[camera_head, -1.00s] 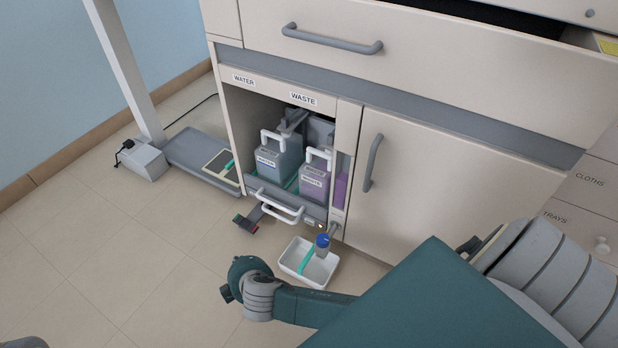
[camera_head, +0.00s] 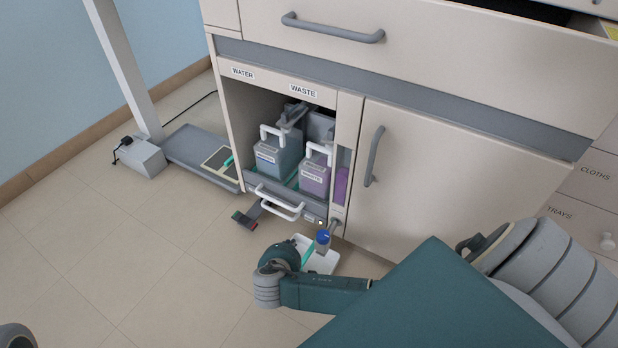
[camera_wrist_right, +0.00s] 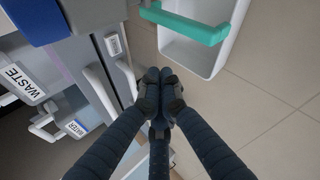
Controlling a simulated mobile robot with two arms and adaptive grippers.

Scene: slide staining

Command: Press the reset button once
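A small panel with a label (camera_head: 309,218) sits at the right end of the pull-out's front, under the WASTE bay. A small pale spot (camera_head: 320,222) shows beside it, too small to identify as the reset button. In the head view my right wrist hides the fingers.
A white tray (camera_head: 327,262) with a teal handle (camera_wrist_right: 188,24) lies on the floor by the gripper. A blue-capped item (camera_head: 322,238) is above it. WATER (camera_head: 277,158) and WASTE (camera_head: 314,178) containers stand in the open bay. A white handle (camera_head: 278,206) projects in front.

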